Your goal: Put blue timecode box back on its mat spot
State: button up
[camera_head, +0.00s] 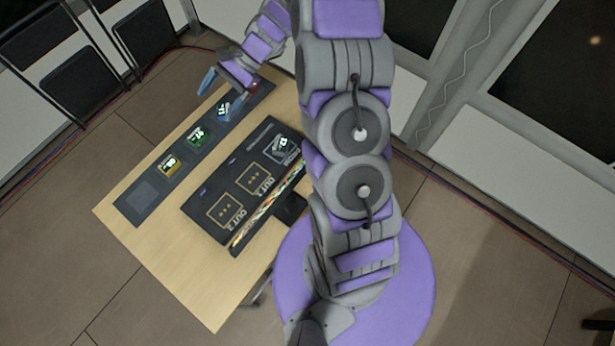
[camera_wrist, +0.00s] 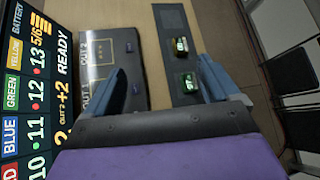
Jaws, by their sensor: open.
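The blue timecode box (camera_head: 224,109) shows on the far part of the dark mat strip (camera_head: 143,197) in the head view, in line with a green box (camera_head: 196,136) and a yellow box (camera_head: 169,164). I cannot tell whether it sits exactly on its spot. The near end of the strip has a bare outlined spot. My gripper (camera_head: 230,87) is over the strip's far end, just beyond the blue box, fingers apart and nothing seen between them. In the wrist view its open fingers (camera_wrist: 160,80) flank the panel edge and mat; the blue box is not visible there.
A dark panel (camera_head: 222,213) with OUT 1 and OUT 2 squares lies beside the strip, with a dark box (camera_head: 282,148) on its far part. A lit screen (camera_wrist: 25,85) listing colours and numbers fills the wrist view's left. The wooden table's near corner (camera_head: 205,290) is clear.

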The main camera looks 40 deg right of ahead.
jog(key=s+a+r+n+g+h, duration=0.1)
jog(key=s+a+r+n+h, duration=0.25)
jog(key=s, duration=0.55)
jog(key=s+a+r+n+g+h, duration=0.1)
jog(key=s+r+n+g+h, duration=0.1)
jog(key=s+r+n, duration=0.5)
jog(key=s+d+n+h, duration=0.1)
jog(key=s+d+h, duration=0.1)
jog(key=s, duration=0.8)
jog(key=s+d+r+n+t+h, duration=0.1)
jog(key=s+d+n+h, duration=0.1)
jog(key=s, duration=0.7)
jog(key=shift+s+d+r+h, duration=0.35)
jog(key=shift+d+h, duration=0.3)
jog(key=shift+d, duration=0.7)
